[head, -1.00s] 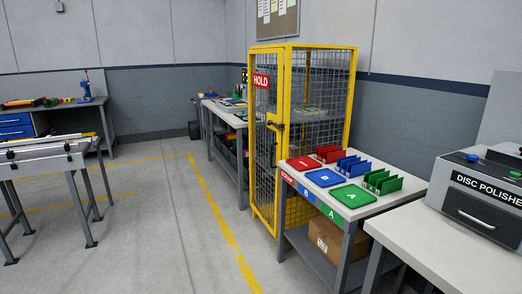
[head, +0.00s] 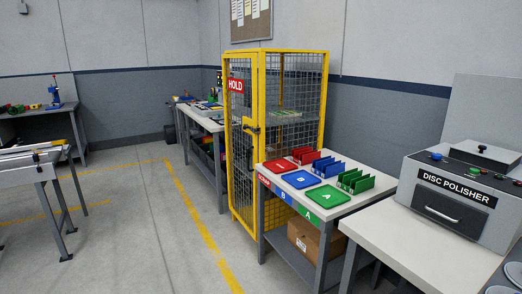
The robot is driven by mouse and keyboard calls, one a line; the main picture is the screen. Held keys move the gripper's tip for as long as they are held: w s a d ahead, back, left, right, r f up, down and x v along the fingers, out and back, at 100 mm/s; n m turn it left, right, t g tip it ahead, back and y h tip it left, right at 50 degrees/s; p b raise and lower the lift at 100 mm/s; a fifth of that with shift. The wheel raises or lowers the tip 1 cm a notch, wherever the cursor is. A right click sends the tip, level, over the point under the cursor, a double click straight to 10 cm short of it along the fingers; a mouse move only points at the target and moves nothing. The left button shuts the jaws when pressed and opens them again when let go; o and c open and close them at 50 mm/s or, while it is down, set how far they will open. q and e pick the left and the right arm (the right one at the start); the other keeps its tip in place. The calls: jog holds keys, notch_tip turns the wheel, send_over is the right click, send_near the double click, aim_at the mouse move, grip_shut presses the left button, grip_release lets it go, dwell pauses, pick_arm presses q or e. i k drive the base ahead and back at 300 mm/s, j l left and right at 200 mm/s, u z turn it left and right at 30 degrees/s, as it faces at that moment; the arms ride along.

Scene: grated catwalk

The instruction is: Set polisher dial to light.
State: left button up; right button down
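The disc polisher (head: 460,192) is a grey box with a black "DISC POLISHER" label and a front drawer handle. It stands on a pale bench at the right of the head view. A blue knob (head: 436,157) and a green knob (head: 473,170) sit on its upper sloped face, and a red one is partly visible at the right edge. I cannot tell which of these is the dial or where it is set. Neither of my grippers is in view.
A sorting table with red, blue and green trays (head: 321,197) and racks stands left of the polisher's bench (head: 392,237). A yellow mesh HOLD cage (head: 231,150) is behind it. A roller table (head: 30,165) stands at the left. The floor (head: 140,235) between is clear.

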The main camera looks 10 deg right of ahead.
aim_at(436, 156)
jog(key=z, duration=1.55)
jog(key=i+j+z, duration=0.15)
jog(key=i+j, duration=0.2)
jog(key=i+j+z, duration=0.2)
jog(key=i+j, duration=0.15)
jog(key=i+j+z, duration=0.15)
jog(key=j, duration=0.4)
jog(key=i, duration=0.1)
